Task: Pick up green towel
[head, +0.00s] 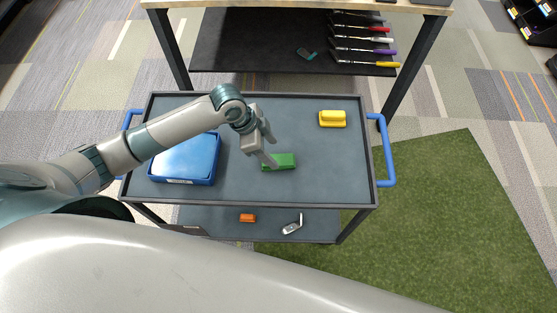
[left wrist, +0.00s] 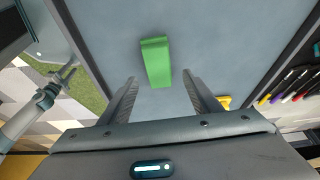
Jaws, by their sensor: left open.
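The green towel (head: 283,161) is a small folded block lying on the grey top of the cart (head: 230,181), right of the blue tray. My left gripper (head: 269,151) is above the cart top, at the towel's left end. In the left wrist view the green towel (left wrist: 156,62) lies ahead of the open fingers, roughly in line with the gap between them. My left gripper (left wrist: 158,88) is open and empty.
A blue tray (head: 187,160) sits on the cart's left side under my arm. A yellow block (head: 332,119) lies at the cart's back right. Blue handles (head: 384,150) flank the cart. The cart's right front is clear.

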